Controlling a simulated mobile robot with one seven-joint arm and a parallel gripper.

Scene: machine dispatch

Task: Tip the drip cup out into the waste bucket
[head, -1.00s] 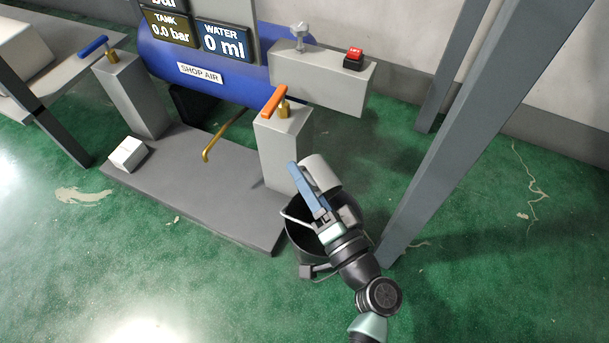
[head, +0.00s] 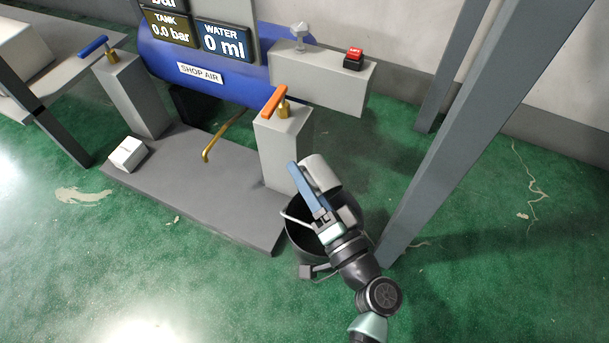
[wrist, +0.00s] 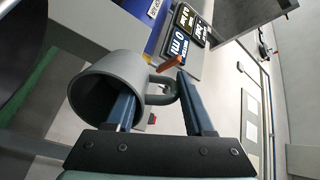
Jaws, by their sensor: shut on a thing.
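The drip cup (head: 321,173) is a light grey mug. My gripper (head: 300,178) is shut on its handle above the waste bucket. In the wrist view the cup (wrist: 108,78) shows its dark mouth to the lower left, and its handle (wrist: 162,86) runs between my blue fingers (wrist: 158,95). The cup is tipped well over, its mouth facing downward. I cannot see any liquid in it. The waste bucket (head: 300,237) is black with a pale wire handle and stands on the green floor; my arm hides part of it.
A grey slanting post (head: 440,150) stands close right of the bucket. A grey pedestal with an orange lever (head: 274,101) is just behind and left. A grey plinth (head: 210,190) bears a white box (head: 128,153). The WATER display (head: 223,40) reads 0 ml. Floor at right is clear.

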